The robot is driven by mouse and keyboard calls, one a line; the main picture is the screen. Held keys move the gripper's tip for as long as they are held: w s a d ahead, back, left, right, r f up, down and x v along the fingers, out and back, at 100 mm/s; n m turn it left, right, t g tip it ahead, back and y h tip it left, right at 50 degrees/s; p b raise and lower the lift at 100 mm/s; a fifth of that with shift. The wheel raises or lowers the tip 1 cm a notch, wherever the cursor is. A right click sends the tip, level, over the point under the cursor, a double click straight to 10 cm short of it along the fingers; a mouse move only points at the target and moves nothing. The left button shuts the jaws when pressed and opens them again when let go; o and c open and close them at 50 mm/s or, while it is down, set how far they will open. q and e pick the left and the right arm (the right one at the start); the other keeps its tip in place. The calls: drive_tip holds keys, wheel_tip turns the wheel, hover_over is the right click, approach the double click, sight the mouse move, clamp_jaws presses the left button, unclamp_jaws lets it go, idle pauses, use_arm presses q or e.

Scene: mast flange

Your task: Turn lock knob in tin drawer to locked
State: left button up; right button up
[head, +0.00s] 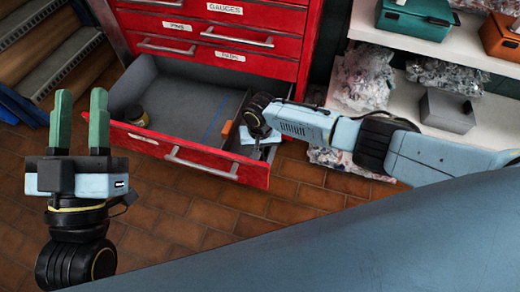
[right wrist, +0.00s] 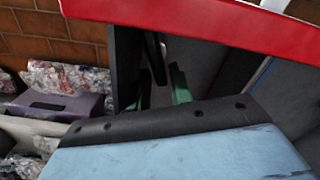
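The red drawer (head: 140,137) stands pulled open, its grey inside showing; no label on its front is readable. My left gripper (head: 82,120) is open and empty, green fingers upright and apart, left of the drawer. My right arm reaches from the right over the drawer's right end, and its gripper (head: 260,142) is down inside, mostly hidden by the arm and drawer front. In the right wrist view the right gripper's green fingers (right wrist: 164,88) show apart beside dark upright parts. I cannot make out the lock knob, nor whether anything is between those fingers.
A yellow-and-black jar (head: 136,115) and an orange block (head: 227,129) are in the drawer. The red cabinet (head: 285,45) with closed labelled drawers rises behind. White shelves (head: 490,112) with bagged parts and bins stand at right. The tiled floor in front is clear.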

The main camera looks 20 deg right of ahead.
clamp_jaws()
drive_tip(key=m+p, duration=0.1)
drive_tip(key=p, duration=0.2)
drive_tip(key=shift+w+r, duration=0.15)
drive_tip(key=shift+r, duration=0.05)
drive_tip(key=m+p, duration=0.2)
drive_tip(key=m, duration=0.1)
drive_tip(key=shift+s+d, duration=0.2)
drive_tip(key=shift+f+m+p, duration=0.15)
drive_tip(key=shift+m+p, duration=0.15)
use_arm(q)
drive_tip(key=s+a+f+g+y, duration=0.2)
drive_tip(key=f+g, duration=0.5)
drive_tip(key=f, duration=0.2)
drive_tip(key=s+a+f+g+y, duration=0.2)
drive_tip(key=a+f+g+y, duration=0.1)
drive_tip(key=f+g, duration=0.4)
wheel_tip(320, 180, down, 3)
drive_tip(key=shift+s+n, duration=0.15)
drive_tip(key=shift+n, duration=0.15)
